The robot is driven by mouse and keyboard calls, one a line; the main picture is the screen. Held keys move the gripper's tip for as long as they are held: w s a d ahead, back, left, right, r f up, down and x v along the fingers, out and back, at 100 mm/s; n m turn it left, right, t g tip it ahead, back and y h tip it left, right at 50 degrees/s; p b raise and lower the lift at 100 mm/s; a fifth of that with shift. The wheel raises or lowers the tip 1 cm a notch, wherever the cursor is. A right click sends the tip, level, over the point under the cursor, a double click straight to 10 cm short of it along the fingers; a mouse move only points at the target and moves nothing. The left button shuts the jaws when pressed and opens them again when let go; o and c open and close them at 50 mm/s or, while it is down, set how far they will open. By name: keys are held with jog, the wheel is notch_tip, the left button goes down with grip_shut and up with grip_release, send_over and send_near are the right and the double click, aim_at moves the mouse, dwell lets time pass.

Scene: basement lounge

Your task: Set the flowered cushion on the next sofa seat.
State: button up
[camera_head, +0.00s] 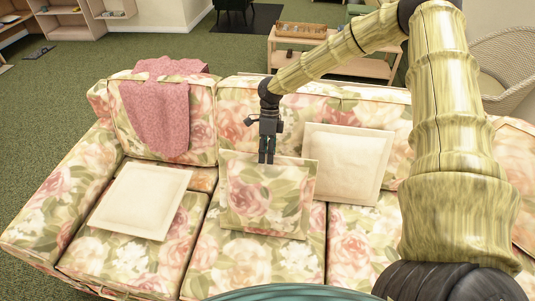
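The flowered cushion (268,205) is square, with roses and leaves like the sofa's cover and a pale edge. It is over the middle sofa seat (245,262), tilted up with its face toward me. My gripper (267,160) points down at the middle of its top edge. The two dark fingers are close together and overlap that edge. I cannot tell whether they pinch the fabric or only rest against it. I also cannot tell whether the cushion's lower edge touches the seat.
A cream cushion (140,200) lies on the left seat; another (347,163) leans against the backrest right of the flowered one. A pink throw (157,112) hangs over the left backrest. The right seat (355,245) looks bare where visible; my arm hides part. A wooden table (345,68) stands behind.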

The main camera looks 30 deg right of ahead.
aim_at(278, 156)
jog(key=shift+r, duration=0.1)
